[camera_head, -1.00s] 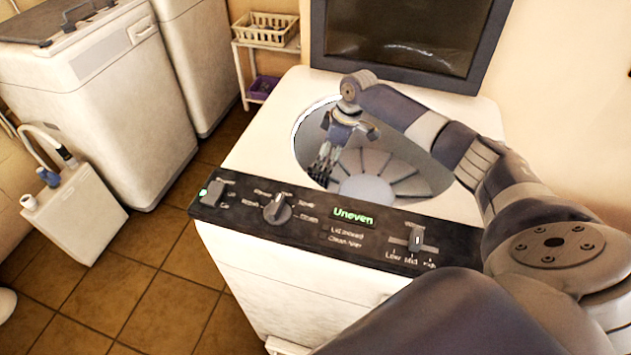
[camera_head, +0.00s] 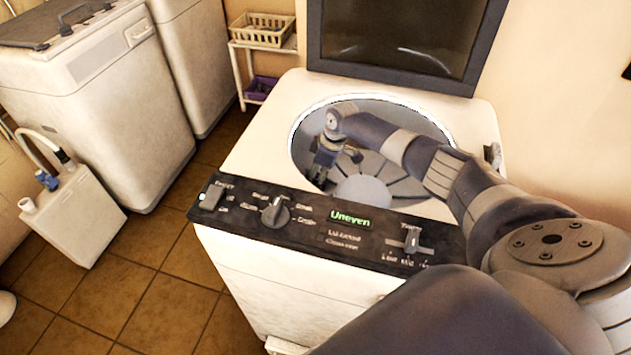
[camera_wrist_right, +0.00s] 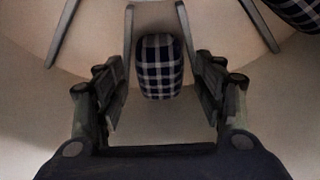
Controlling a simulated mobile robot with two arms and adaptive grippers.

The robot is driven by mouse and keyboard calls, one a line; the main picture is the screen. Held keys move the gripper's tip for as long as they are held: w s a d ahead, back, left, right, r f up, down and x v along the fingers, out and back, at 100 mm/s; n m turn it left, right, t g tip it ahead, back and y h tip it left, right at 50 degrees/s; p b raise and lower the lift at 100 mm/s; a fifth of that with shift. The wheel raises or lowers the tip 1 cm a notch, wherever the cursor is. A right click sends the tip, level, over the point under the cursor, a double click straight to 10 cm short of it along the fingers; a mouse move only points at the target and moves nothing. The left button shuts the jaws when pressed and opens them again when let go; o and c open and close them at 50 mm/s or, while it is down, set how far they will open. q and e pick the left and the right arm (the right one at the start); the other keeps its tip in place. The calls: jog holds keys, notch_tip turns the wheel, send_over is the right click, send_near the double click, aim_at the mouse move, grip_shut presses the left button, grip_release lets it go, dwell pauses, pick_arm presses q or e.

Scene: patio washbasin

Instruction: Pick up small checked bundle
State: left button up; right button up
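The small checked bundle (camera_wrist_right: 160,68), dark blue and white, lies in the washer drum and shows in the right wrist view. It sits between the fingers of my right gripper (camera_wrist_right: 160,95), a little ahead of them. The fingers are open, with a gap on both sides of the bundle. In the head view my right gripper (camera_head: 322,172) reaches down into the drum (camera_head: 400,180) at its left side; the bundle is hidden there. My left gripper is not in view.
Another checked cloth (camera_wrist_right: 298,12) lies at the top right of the wrist view. The drum has raised ribs (camera_wrist_right: 258,25). The washer's control panel (camera_head: 320,222) reads "Uneven". The raised lid (camera_head: 400,40) stands behind the opening. The drum rim surrounds my arm.

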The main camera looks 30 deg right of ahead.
jog(key=c, duration=1.2)
